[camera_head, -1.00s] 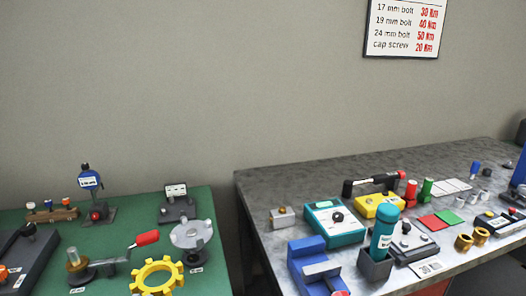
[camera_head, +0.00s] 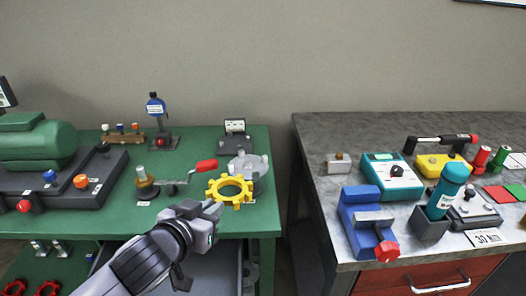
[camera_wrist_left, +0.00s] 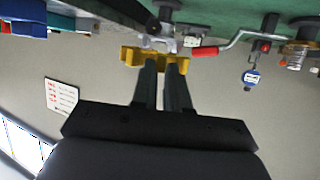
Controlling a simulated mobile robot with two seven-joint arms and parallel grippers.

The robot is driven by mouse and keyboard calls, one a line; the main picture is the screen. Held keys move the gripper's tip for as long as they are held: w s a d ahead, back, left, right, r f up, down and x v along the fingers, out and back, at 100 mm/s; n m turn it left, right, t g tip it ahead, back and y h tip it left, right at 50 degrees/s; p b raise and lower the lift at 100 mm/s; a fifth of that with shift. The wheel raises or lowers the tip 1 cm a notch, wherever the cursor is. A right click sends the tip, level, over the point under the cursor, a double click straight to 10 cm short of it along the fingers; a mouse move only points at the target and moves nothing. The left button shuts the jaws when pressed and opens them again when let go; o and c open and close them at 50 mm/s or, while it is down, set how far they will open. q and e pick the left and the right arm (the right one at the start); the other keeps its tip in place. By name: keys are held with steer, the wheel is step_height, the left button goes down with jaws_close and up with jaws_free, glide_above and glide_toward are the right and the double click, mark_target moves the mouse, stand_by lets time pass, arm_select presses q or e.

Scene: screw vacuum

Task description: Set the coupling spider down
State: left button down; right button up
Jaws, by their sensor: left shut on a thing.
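The yellow toothed ring, the coupling spider (camera_head: 229,189), shows in the head view near the front right edge of the green table (camera_head: 262,215). It lies roughly level, in front of a grey coupling hub (camera_head: 256,166), and partly overlaps it in the picture. My left gripper (camera_head: 212,209) reaches it from the front and is shut on its near rim. In the left wrist view the two dark fingers (camera_wrist_left: 164,68) meet the yellow spider (camera_wrist_left: 132,57). Whether the spider touches anything beneath it cannot be told. My right gripper is not in view.
A crank with a red handle (camera_head: 206,166) stands left of the spider. A blue dial gauge (camera_head: 156,108) and a small stand (camera_head: 235,132) are behind. A gap separates the green table from the grey bench (camera_head: 310,135), which carries a blue vise (camera_head: 361,219).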

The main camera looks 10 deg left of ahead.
arm_select(q)
steer(key=w+a+r+m+g+h+b, duration=0.1)
steer(key=w+r+m+h, duration=0.3)
steer(key=w+r, duration=1.1)
step_height(320, 180, up, 2)
steer(key=shift+w+a+h+b, duration=0.15)
steer(key=shift+a+h+b, duration=0.15)
steer(key=shift+a+b, duration=0.3)
steer(key=shift+d, duration=0.1)
